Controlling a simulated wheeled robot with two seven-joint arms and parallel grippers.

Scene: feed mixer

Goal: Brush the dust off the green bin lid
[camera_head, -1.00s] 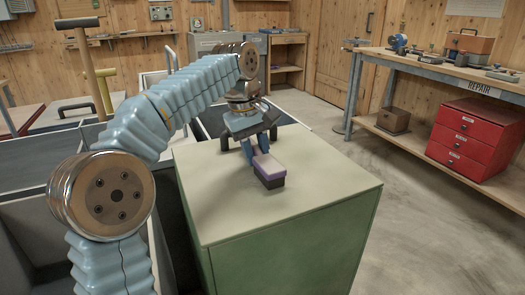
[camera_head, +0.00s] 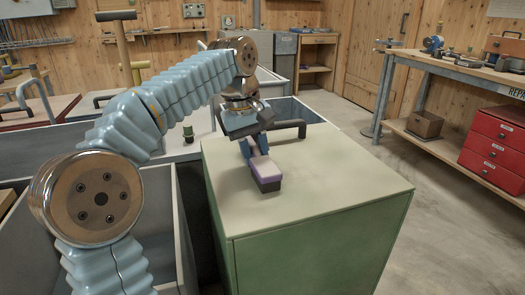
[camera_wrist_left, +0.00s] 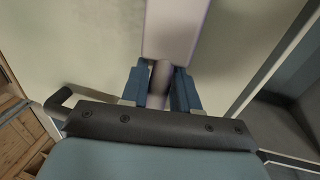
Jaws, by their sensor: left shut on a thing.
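The green bin (camera_head: 320,245) stands in the middle of the head view, with a pale grey-green lid (camera_head: 330,185) on top. I cannot make out separate dust patches on the lid. A black bar handle (camera_head: 292,131) sits at the lid's back edge. My left gripper (camera_head: 252,148) is shut on the handle of a brush (camera_head: 265,168) with a purple top and dark lower part. The brush is at the lid's left half, on or just above the surface; I cannot tell which. In the left wrist view, the brush (camera_wrist_left: 175,30) extends beyond the gripper fingers (camera_wrist_left: 161,90). My right gripper is not in view.
Dark open bins (camera_head: 110,215) stand left of the green bin. A workbench (camera_head: 440,65) and red drawers (camera_head: 495,150) stand at the right. The floor (camera_head: 440,225) between is clear.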

